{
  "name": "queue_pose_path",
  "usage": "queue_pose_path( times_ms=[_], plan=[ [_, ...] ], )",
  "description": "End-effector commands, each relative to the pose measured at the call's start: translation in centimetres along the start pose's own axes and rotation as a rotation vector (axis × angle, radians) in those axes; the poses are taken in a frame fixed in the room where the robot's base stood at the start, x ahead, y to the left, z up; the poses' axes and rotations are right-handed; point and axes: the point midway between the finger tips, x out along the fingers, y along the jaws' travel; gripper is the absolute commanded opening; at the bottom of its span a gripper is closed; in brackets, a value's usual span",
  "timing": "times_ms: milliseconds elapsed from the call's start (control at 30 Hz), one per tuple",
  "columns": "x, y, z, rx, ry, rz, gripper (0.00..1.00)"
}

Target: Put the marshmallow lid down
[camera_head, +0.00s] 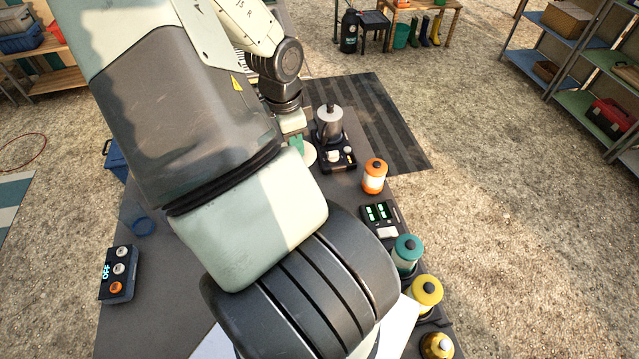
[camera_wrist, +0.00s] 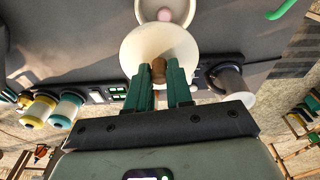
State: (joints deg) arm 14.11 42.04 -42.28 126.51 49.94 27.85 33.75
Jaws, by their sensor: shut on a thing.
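The marshmallow lid (camera_wrist: 143,45) is a round cream disc with a brown knob (camera_wrist: 158,70). My gripper (camera_wrist: 160,84) has green fingers shut on the knob, one on each side. A round cream container (camera_wrist: 178,8) with something pink inside shows at the top edge of the wrist view, partly cut off; the lid overlaps its near edge in the picture. In the head view a part of the lid (camera_head: 309,155) shows beside my gripper's green fingers (camera_head: 296,143); my arm hides the rest. I cannot tell how high the lid is above the surface.
A metal pot (camera_head: 329,122) stands on a small dark stove right of the lid. An orange-white canister (camera_head: 374,177), a timer (camera_head: 380,214), a teal canister (camera_head: 405,254) and a yellow one (camera_head: 425,293) line the right edge. A control box (camera_head: 118,274) lies left; dark tabletop (camera_head: 165,290) nearby is bare.

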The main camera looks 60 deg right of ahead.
Motion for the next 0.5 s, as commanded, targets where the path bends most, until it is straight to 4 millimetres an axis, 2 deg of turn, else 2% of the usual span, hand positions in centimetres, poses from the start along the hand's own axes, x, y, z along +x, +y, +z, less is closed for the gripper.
queue_pose_path(
  times_ms=[100,300,500],
  plan=[
    [1.0,1.4,-2.4,0.315,-0.001,0.038,0.00],
    [2.2,3.4,-5.2,0.761,0.007,0.087,0.00],
    [3.0,4.4,-6.4,0.979,0.016,0.110,0.00]
  ],
)
